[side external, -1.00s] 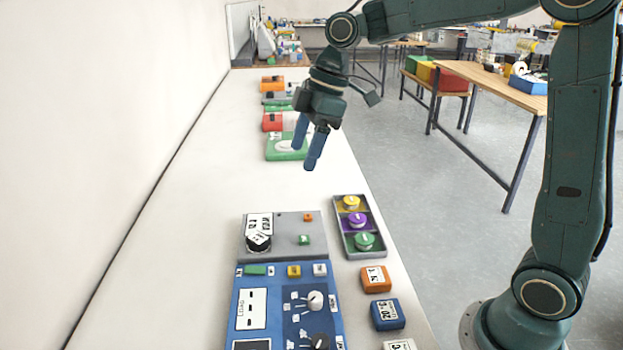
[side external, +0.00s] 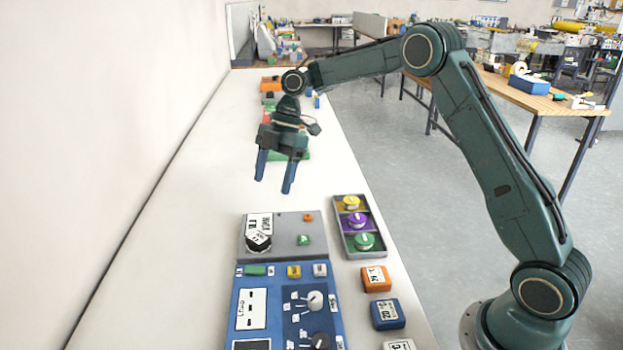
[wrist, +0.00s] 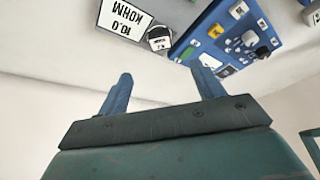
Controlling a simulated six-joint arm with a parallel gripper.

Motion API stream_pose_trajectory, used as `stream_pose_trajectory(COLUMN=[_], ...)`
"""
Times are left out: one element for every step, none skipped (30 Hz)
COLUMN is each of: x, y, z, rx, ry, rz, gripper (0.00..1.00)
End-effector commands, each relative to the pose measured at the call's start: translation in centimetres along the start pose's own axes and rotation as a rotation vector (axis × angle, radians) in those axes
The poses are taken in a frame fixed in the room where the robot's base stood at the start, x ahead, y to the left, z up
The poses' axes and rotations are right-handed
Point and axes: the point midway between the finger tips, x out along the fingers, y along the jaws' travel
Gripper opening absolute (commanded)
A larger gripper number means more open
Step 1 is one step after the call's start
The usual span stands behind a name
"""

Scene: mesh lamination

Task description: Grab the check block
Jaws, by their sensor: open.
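No piece is clearly marked as the check block. In the wrist view the dark block (wrist: 159,38) is at the top, beside the plate reading 10.0 KOHM (wrist: 128,18), upside down. My gripper (side external: 274,186) is open and empty, pointing down above the bench, beyond the grey panel. In the wrist view the gripper (wrist: 162,72) has its fingers spread, with only pale bench between the tips.
A blue control panel (side external: 240,310) with knobs adjoins the grey panel. A tray (side external: 340,228) of yellow, purple and green knobs lies to the right. Orange (side external: 376,279) and blue (side external: 388,314) blocks line the bench's right side. The left strip of bench is clear.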

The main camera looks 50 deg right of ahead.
Motion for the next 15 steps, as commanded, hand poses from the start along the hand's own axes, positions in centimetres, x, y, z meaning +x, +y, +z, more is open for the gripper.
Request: stream_pose_trajectory(x=[0.0, 0.0, 0.1, 0.2, 0.4, 0.6, 0.9, 1.1, 1.6, 1.9, 2.3, 2.9, 3.3, 3.8, 4.4], y=[0.0, 0.0, 0.0, 0.0, 0.0, 0.0, 0.0, 0.0, 0.0, -0.1, -0.1, -0.1, -0.1, -0.1, -0.1], z=[0.0, 0.0, 0.0, 0.0, 0.0, -0.1, -0.1, -0.1, -0.1, -0.1, -0.1, -0.1, -0.1, -0.1, -0.1], rx=[0.0, 0.0, 0.001, 0.001, 0.001, 0.002, 0.002, 0.002, 0.002, 0.002, 0.002, 0.002, 0.002, 0.003, 0.002], ry=[0.0, 0.0, 0.0, 0.001, 0.001, 0.001, 0.002, 0.002, 0.002, 0.002, 0.002, 0.0, 0.0, 0.001, 0.002], rz=[0.0, 0.0, 0.0, -0.001, -0.001, -0.001, -0.001, -0.001, -0.002, -0.003, -0.003, -0.003, -0.003, -0.003, -0.003], gripper=[0.67, 0.67, 0.67, 0.67, 0.67, 0.67, 0.67, 0.67, 0.67, 0.67, 0.67, 0.67, 0.67, 0.67, 0.67])
